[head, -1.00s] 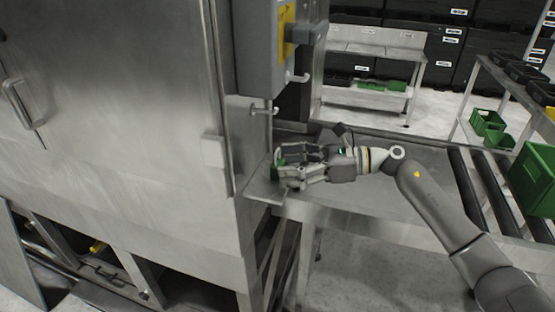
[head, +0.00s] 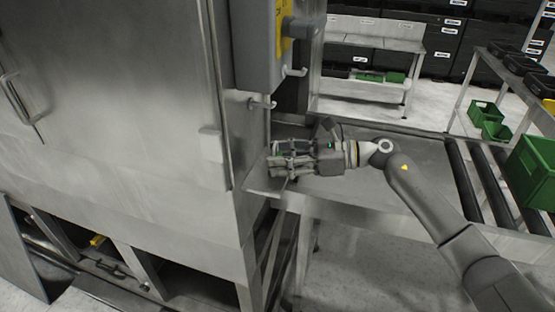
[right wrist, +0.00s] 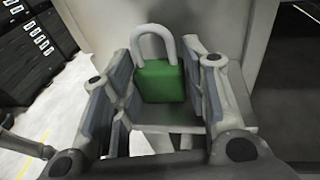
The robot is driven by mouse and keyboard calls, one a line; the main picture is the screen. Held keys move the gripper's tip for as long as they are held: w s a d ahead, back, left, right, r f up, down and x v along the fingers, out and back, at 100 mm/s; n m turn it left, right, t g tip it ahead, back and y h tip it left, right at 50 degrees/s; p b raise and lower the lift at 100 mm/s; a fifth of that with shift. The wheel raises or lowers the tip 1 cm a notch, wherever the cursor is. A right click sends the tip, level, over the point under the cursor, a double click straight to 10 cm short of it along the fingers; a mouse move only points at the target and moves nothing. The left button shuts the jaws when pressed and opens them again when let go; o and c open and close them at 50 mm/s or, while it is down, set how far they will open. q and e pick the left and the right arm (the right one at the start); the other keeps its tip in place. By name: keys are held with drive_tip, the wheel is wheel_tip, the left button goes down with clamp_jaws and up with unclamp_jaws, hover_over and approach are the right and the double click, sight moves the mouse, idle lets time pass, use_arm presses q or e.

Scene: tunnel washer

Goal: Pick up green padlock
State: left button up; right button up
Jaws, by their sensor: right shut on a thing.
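The green padlock (right wrist: 160,82) is in the right wrist view, its pale shackle up and its green body between my finger pads. My right gripper (right wrist: 165,90) is shut on the padlock's body from both sides. In the head view my right gripper (head: 272,157) is over the near left corner of the metal table, by the washer's side, and its fingers mostly hide the padlock. I cannot tell whether the padlock still touches the surface below it. My left gripper is not in view.
The large steel washer (head: 120,110) fills the left, with a grey control box (head: 262,45) jutting above my gripper. The metal table (head: 400,170) is clear to the right, up to rollers (head: 465,185). A green crate (head: 535,170) stands at the far right.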

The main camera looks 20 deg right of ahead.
drive_tip(key=shift+r, duration=0.15)
drive_tip(key=shift+r+b, duration=0.25)
drive_tip(key=shift+b, duration=0.15)
wheel_tip(320, 180, up, 2)
drive_tip(key=shift+b, duration=0.85)
drive_tip(key=s+d+r+b, duration=0.3)
drive_tip(key=s+r+b, duration=0.2)
drive_tip(key=s+r, duration=0.5)
drive_tip(key=shift+s+b, duration=0.4)
drive_tip(key=shift+s, duration=1.5)
drive_tip(key=shift+r, duration=0.1)
